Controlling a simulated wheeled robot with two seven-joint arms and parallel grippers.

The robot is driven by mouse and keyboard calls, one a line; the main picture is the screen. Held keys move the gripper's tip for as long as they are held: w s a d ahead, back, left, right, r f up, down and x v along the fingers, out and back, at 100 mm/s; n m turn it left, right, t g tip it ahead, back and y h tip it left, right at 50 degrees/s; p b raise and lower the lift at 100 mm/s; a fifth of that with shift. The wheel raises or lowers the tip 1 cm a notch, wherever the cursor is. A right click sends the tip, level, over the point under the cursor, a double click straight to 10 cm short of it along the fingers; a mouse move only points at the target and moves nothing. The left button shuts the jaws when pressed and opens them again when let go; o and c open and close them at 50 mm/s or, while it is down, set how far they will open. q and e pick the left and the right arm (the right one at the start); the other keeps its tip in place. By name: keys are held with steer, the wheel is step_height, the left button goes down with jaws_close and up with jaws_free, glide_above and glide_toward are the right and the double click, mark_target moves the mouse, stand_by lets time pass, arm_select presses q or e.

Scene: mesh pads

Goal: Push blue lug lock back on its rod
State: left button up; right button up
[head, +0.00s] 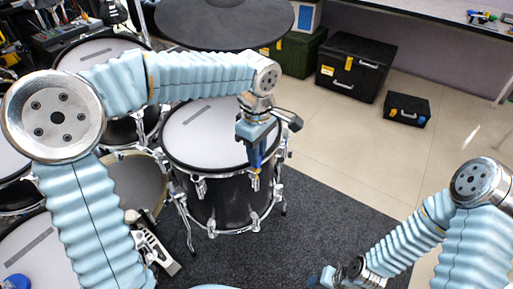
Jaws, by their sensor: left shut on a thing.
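My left gripper (256,148) points down at the right front rim of the middle drum (205,130), which has a pale mesh head. It is shut on the small blue lug lock (256,161) at the rim, above a chrome lug; the fingers hide part of it. I cannot tell how far down its rod the lock sits. My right gripper (322,279) is low at the bottom edge, partly cut off, away from the drum; its fingers do not show clearly.
A dark cymbal pad (224,22) overhangs behind the drum. Other drums and a pedal (157,248) crowd the left. A small blue thing (15,283) lies at the lower left. Black cases (350,70) stand at the back right.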

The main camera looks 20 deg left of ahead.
arm_select(q)
steer(key=shift+f+b, duration=0.4)
steer(key=shift+f, duration=0.25)
steer(key=o, duration=0.9)
